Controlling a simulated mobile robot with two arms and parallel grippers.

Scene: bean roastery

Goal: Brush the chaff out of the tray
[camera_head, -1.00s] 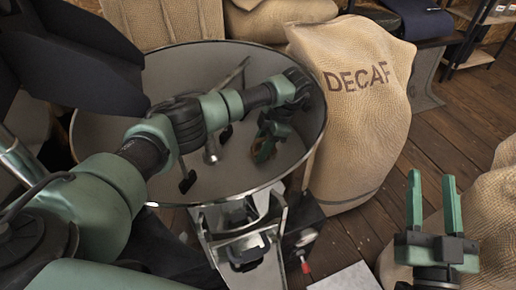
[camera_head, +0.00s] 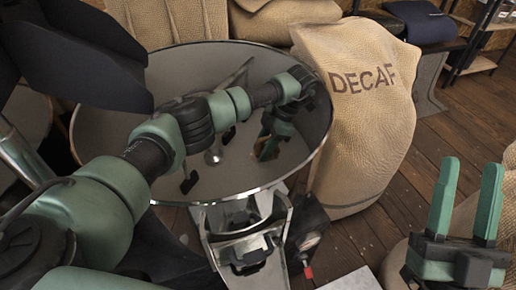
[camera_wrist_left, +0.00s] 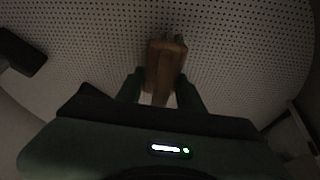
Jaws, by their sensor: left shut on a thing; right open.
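The tray (camera_head: 92,134) is a wide, round metal bowl with a bright rim and a grey inside. In the left wrist view its perforated floor (camera_wrist_left: 80,55) fills the background. My left gripper (camera_head: 268,146) reaches down inside the tray's right half. It is shut on a brown wooden brush (camera_wrist_left: 165,65), which points away from me over the perforated floor. I cannot tell whether the brush tip touches the floor. Stirring arms and a centre post (camera_head: 213,157) stand in the tray. I cannot make out chaff. My right gripper (camera_head: 467,178) is open and empty at the lower right, outside the tray.
A full DECAF sack (camera_head: 362,125) stands against the tray's right side. More sacks (camera_head: 270,18) are behind it. A metal chute (camera_head: 243,240) sits below the tray's front. Wooden floor (camera_head: 450,125) is clear right of the DECAF sack.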

